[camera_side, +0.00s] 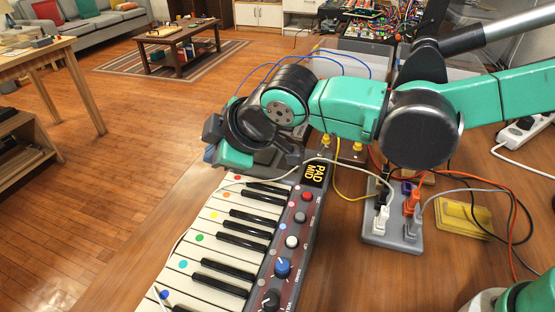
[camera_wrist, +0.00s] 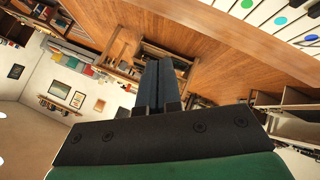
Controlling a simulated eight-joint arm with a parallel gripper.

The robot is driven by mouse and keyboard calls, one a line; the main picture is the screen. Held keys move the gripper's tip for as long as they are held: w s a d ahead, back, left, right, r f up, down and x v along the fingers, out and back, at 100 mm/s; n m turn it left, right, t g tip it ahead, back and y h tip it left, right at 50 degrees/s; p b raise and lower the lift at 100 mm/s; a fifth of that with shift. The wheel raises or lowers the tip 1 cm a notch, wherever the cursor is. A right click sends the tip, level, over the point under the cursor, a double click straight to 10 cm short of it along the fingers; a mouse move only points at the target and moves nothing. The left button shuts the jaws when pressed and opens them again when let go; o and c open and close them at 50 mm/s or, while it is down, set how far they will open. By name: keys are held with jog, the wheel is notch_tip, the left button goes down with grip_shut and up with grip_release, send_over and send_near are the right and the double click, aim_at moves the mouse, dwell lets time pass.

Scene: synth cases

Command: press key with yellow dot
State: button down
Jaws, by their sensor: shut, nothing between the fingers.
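The small keyboard (camera_side: 245,240) lies on the wooden bench in the side view, with a row of coloured dots on its white keys. The key with the yellow dot (camera_side: 214,212) is third from the far end, after the red and orange dots; its dot is uncovered. My gripper (camera_side: 210,154) is above and beyond the keyboard's far end, apart from the yellow-dot key. In the wrist view its dark fingers (camera_wrist: 160,85) are together and empty.
A thin white cable (camera_side: 178,245) runs along the keyboard's left edge and over its far end. Knobs and buttons (camera_side: 283,267) line its right side. A grey power strip (camera_side: 393,236) with plugs and cables stands to the right. The air above the keys is clear.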

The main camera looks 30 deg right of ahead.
aim_at(210, 211)
jog(key=shift+a+f+n, duration=0.15)
jog(key=shift+a+n, duration=0.25)
jog(key=shift+a, duration=0.45)
jog(key=shift+f, duration=4.45)
jog(key=shift+f, duration=0.1)
jog(key=shift+f, duration=0.3)
jog(key=shift+f, duration=0.5)
jog(key=shift+r, duration=0.95)
